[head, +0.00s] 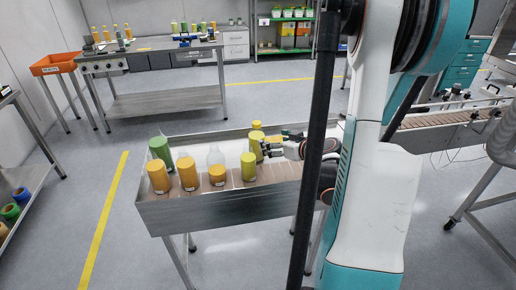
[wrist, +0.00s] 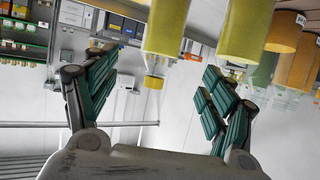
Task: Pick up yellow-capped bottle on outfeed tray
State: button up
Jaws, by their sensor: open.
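The outfeed tray (head: 225,207) is a shallow metal tray on legs holding several bottles. A yellow bottle (head: 256,143) stands toward its back right, beside my gripper (head: 266,148). A yellow-green bottle (head: 248,168) stands in front of it. In the wrist view, which looks upside down, my gripper (wrist: 155,95) has its two fingers wide apart with nothing held. A yellow bottle (wrist: 178,28) with a small yellow cap hangs from the top edge between the fingers, beyond the tips. A second yellow bottle (wrist: 245,30) is above the right finger. Which bottle is nearest in depth is unclear.
A workbench (head: 150,95) with bottles is behind, and a conveyor (head: 445,130) is at right. Floor left of the tray is clear.

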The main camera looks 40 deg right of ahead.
aim_at(261, 138)
jog(key=b+x, duration=0.3)
jog(key=x, duration=0.8)
jog(key=shift+w+f+b, duration=0.15)
jog(key=shift+w+b, duration=0.15)
jog(key=shift+w, duration=0.05)
jog(key=c, duration=1.5)
